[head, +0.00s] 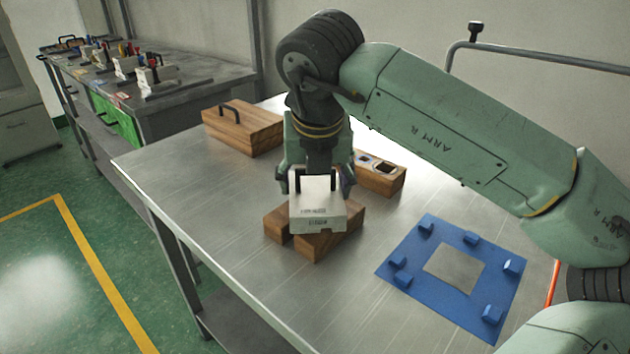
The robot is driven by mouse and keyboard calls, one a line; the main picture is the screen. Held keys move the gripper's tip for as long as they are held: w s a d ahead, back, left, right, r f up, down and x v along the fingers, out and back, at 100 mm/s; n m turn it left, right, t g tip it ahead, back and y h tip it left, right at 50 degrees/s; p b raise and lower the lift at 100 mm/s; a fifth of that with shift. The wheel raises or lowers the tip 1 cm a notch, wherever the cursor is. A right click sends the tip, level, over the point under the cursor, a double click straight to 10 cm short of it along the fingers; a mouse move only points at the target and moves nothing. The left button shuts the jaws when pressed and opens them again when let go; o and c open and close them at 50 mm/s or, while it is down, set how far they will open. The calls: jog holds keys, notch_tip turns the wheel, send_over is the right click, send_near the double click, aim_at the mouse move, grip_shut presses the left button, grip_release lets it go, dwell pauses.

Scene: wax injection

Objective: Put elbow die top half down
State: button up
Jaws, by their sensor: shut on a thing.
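The elbow die top half (318,214) is a pale grey block with dark lettering on its front face and a dark handle on top. My gripper (318,182) points down and is shut on it from above. The block appears level, over or on crossed wooden blocks (325,243) on the metal table. I cannot tell whether it touches them. The gripper body hides the handle in part, and the block hides the middle of the wood.
A wooden box with a handle (243,130) stands behind to the left. A wooden block with inset pieces (381,178) is behind to the right. A blue fixture plate with raised blocks (412,251) lies at right. The table's (190,195) left part is clear. Another bench (190,82) holds several dies.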

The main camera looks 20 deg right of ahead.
aim_at(316, 203)
jog(key=shift+f+b, duration=0.3)
jog(key=shift+b, duration=0.05)
jog(key=o, duration=1.9)
jog(key=shift+r+p, duration=0.6)
jog(key=shift+p, duration=0.15)
jog(key=p+v, duration=0.6)
jog(key=v, duration=0.6)
jog(key=shift+a, duration=0.1)
